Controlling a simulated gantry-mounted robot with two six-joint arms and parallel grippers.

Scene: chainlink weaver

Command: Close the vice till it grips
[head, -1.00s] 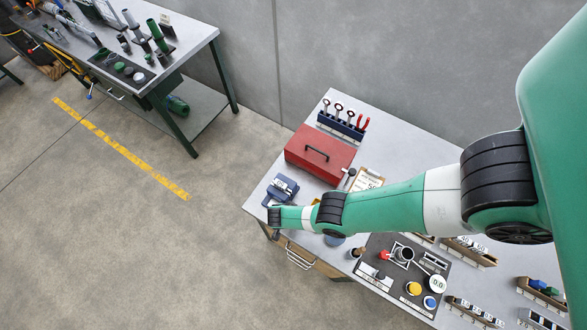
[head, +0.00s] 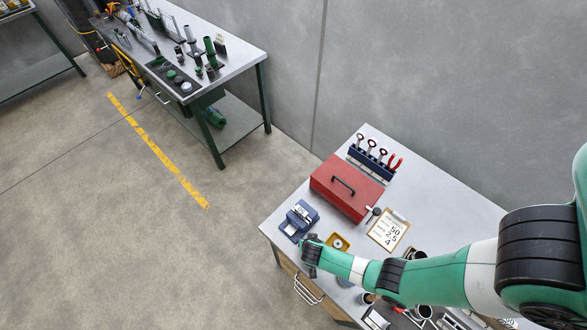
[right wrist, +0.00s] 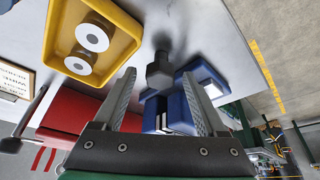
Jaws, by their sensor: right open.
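The blue vice (head: 299,219) stands at the left end of the near workbench. It shows between and beyond my right gripper's fingers in the right wrist view (right wrist: 175,112), with a dark grey screw end (right wrist: 160,72) towards the tips. Pale pieces show at its blue jaws; I cannot tell whether they are gripped. My right gripper (right wrist: 159,76) is open, its fingertips on either side of the screw end in that view; contact is unclear. In the head view my right gripper (head: 310,255) is just in front of the vice. My left gripper is not in view.
A red toolbox (head: 346,188) stands behind the vice. A yellow tray (head: 338,244) with pale round parts lies to its right, then a clipboard (head: 389,231). A tool rack (head: 370,161) is at the back. Open floor lies left of the bench.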

